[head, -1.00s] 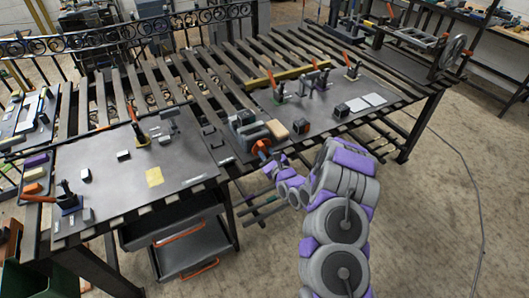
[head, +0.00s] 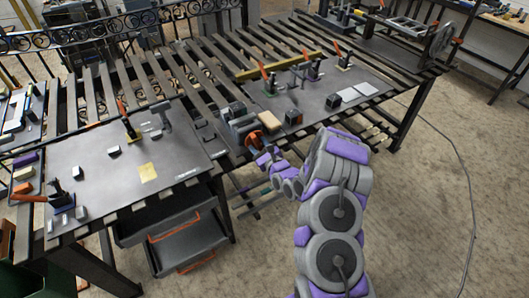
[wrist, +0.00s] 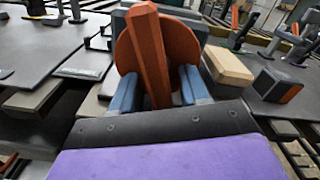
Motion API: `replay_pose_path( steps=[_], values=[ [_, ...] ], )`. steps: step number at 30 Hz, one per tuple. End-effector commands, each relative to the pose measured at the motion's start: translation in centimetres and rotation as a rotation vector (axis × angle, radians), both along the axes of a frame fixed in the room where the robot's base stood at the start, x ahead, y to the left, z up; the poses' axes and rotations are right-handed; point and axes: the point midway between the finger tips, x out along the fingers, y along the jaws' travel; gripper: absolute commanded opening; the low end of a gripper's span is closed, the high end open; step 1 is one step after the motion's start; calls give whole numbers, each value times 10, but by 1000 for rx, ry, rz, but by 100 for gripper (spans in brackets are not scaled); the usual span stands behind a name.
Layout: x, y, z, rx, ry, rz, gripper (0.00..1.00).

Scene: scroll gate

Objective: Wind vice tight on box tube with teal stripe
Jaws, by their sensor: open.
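The grey vice (head: 238,118) stands at the front edge of the slatted bench, with an orange wheel (head: 254,141) facing me. In the wrist view the orange wheel (wrist: 188,42) fills the upper middle, and a thick orange handle (wrist: 150,55) sticks out from it towards me. My gripper (head: 266,157) is at the wheel. Its two blue fingers (wrist: 158,90) are open, one on each side of the handle; I cannot tell whether they touch it. The vice jaws are mostly hidden behind the wheel. I cannot make out a teal-striped box tube.
A tan block (wrist: 227,65) lies right of the wheel, with a dark block with an orange face (wrist: 275,85) beyond it. A yellow bar (head: 280,66) lies across the bench. A drawer unit (head: 180,240) stands below on the left.

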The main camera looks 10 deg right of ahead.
Motion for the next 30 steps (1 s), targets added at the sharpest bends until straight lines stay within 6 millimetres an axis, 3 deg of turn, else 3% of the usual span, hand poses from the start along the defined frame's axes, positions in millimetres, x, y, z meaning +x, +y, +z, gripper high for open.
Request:
replay_pose_path(
  steps=[30],
  values=[
    [-145,-49,-1,1,4,-3,45]
  ],
)
